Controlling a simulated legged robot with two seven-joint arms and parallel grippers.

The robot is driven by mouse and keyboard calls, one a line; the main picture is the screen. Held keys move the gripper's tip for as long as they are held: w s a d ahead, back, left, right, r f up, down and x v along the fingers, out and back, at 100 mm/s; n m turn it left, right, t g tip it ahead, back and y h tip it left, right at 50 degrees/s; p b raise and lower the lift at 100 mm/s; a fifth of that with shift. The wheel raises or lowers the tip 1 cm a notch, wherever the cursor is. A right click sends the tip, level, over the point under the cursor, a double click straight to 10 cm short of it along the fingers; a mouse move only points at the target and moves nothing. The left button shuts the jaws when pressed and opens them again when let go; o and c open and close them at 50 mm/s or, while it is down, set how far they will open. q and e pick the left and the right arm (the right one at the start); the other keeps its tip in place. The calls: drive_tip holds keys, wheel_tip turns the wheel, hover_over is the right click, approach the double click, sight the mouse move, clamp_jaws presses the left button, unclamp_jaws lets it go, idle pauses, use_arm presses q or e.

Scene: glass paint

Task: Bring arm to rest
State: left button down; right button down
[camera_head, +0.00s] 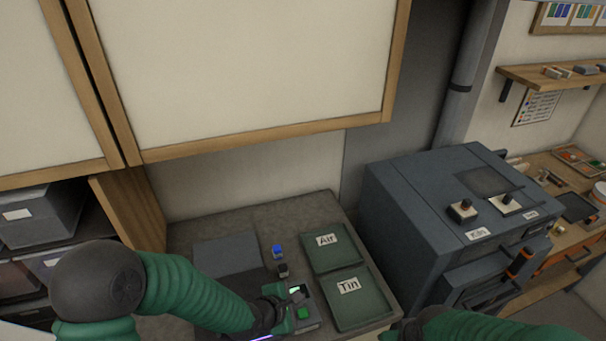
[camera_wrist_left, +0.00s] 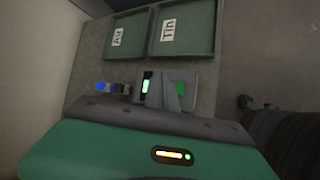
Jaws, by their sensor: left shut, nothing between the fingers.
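My left arm, with a green ribbed sleeve, reaches in from the left in the head view. Its dark gripper (camera_head: 283,301) is over the front of the worktop, beside a small grey device with a lit display and a green button (camera_head: 303,313). In the left wrist view the shut fingers (camera_wrist_left: 172,84) overlap this device (camera_wrist_left: 150,90); nothing shows between them. I cannot tell whether they touch it. My right arm (camera_head: 480,326) shows at the bottom right edge in the head view, its dark end partly cut off, so its jaws cannot be judged.
Green trays labelled "Air" (camera_head: 332,262) and "Tin" (camera_head: 376,308) lie right of the device. A blue-topped block (camera_head: 278,251) and a dark one (camera_head: 283,270) stand behind it. A grey kiln (camera_head: 412,213) is at the right. A cabinet (camera_head: 250,70) overhangs the back.

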use_arm(q)
drive_tip(key=s+a+m+y, duration=0.1)
drive_tip(key=a+m, duration=0.2)
drive_tip(key=s+a+r+m+g+y, duration=0.1)
drive_tip(key=s+a+m, duration=0.1)
drive_tip(key=a, duration=0.1)
drive_tip(key=s+a+m+y, duration=0.1)
drive_tip(key=a+m, duration=0.2)
drive_tip(key=shift+s+a+r+m+g, duration=0.3)
drive_tip(key=shift+s+a+r+g, duration=0.05)
drive_tip(key=shift+s+r+g, duration=0.05)
drive_tip(key=s+a+r+m+g+y, duration=0.2)
drive_tip(key=s+a+r+m+g, duration=0.15)
drive_tip(key=s+a+m, duration=0.65)
wheel_tip(320, 180, down, 14)
drive_tip(key=s+d+b, duration=0.1)
drive_tip(key=b, duration=1.4)
drive_tip(key=shift+f+m+t, duration=0.2)
drive_tip(key=shift+m+t, duration=0.1)
drive_tip(key=shift+t, duration=0.05)
